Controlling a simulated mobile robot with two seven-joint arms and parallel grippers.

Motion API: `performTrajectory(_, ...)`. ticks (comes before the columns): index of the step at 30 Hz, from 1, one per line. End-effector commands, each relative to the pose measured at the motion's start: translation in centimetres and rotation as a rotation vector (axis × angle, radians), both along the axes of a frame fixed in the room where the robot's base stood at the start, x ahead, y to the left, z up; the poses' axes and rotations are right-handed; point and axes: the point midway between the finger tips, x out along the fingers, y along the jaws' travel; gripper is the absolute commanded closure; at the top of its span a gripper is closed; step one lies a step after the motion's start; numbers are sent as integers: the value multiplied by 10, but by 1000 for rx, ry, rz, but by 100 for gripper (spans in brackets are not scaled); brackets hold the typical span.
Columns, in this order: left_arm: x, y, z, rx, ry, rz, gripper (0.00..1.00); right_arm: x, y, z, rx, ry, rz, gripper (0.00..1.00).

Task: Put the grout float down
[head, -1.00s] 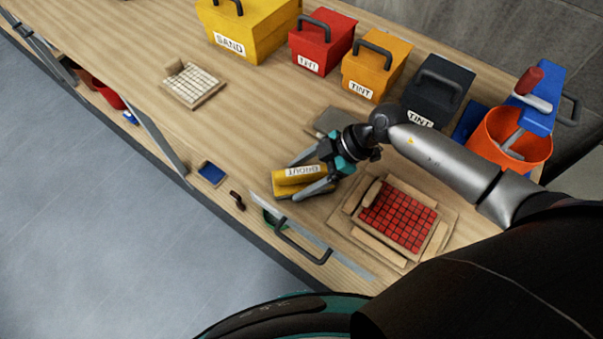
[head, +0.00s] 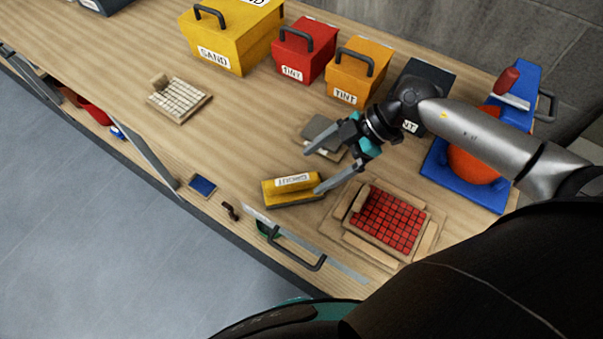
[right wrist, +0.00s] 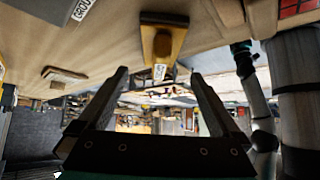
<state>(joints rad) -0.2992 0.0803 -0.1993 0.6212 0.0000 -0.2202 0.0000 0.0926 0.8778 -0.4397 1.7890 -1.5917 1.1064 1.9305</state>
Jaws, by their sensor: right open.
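The yellow grout float (head: 292,189), with a label on its handle, lies on the wooden worktop near the front edge, left of the red mosaic panel. My right gripper (head: 313,170) is open and empty, just right of the float, with one finger close to its right end. In the right wrist view the float (right wrist: 162,42) shows beyond the two spread fingers (right wrist: 160,73), not between them. I cannot tell whether a fingertip touches it. My left gripper is not in view.
The red mosaic panel (head: 391,220) in its wooden frame is right of the float. Yellow (head: 235,35), red (head: 304,52) and orange (head: 354,72) boxes stand at the back. A pale mosaic panel (head: 180,99) lies left; a small blue pad (head: 203,186) lies near the front edge.

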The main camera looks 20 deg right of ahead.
Motion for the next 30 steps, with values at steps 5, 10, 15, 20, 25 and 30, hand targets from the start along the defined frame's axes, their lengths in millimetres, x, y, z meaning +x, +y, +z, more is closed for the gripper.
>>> performTrajectory(5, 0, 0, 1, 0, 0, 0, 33, -3, -18, 18, -2, 2, 0, 0)
performTrajectory(10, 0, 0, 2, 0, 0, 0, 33, -3, -25, 25, 0, 1, 1, 0)
performTrajectory(15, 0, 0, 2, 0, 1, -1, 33, -3, -25, 26, 1, 1, 1, 0)
performTrajectory(20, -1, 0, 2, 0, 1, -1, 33, -3, -25, 26, 1, 1, 1, 0)
performTrajectory(25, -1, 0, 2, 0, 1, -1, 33, -3, -25, 26, 1, 1, 1, 0)
performTrajectory(30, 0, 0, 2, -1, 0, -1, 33, -3, -25, 25, 1, 1, 0, 0)
